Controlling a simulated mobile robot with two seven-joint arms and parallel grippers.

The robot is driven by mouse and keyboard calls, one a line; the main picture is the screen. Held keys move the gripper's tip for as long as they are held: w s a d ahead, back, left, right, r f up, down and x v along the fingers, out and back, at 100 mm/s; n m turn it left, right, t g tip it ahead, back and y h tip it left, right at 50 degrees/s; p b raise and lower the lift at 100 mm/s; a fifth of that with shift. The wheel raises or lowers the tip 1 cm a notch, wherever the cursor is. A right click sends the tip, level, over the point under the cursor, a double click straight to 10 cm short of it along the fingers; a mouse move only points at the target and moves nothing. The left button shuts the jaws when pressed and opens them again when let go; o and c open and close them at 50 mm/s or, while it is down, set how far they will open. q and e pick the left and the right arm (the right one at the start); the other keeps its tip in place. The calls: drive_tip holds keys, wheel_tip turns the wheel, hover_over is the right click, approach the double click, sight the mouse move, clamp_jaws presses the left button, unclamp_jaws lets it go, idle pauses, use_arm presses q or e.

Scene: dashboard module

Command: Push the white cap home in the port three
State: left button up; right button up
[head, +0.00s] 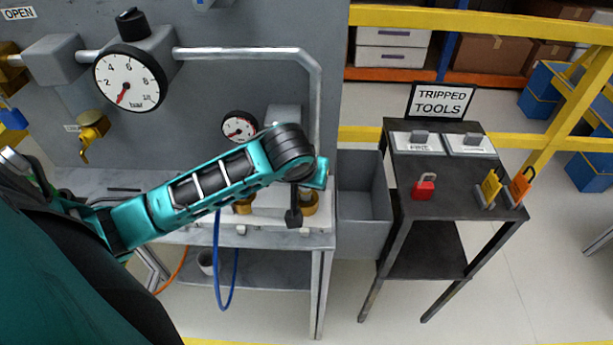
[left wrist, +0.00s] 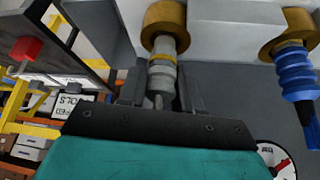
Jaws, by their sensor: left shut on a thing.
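A pale grey-white cap (left wrist: 163,78) with a yellow band shows in the left wrist view, with its far end at a brass port ring (left wrist: 165,22). I cannot tell how deep it sits. My left gripper (left wrist: 160,98) is shut on the cap's near end, a finger on each side. In the head view my left gripper (head: 293,214) points down beside a brass port (head: 310,204) at the bench's right end; the cap is not clearly seen there. A second brass port (left wrist: 290,38) holds a blue ribbed fitting (left wrist: 296,80). My right gripper is not in view.
A panel (head: 210,95) with pipes and gauges (head: 130,78) rises behind the bench. A blue hose (head: 218,275) hangs in front. A grey bin (head: 362,205) and a dark tool table (head: 455,168) with padlocks stand to the right.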

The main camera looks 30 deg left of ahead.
use_arm(q)
drive_tip(key=shift+f, duration=0.65)
drive_tip(key=o, duration=1.1)
drive_tip(key=shift+o, duration=0.2)
drive_tip(key=v, duration=1.3)
drive_tip(key=shift+w+d, duration=0.1)
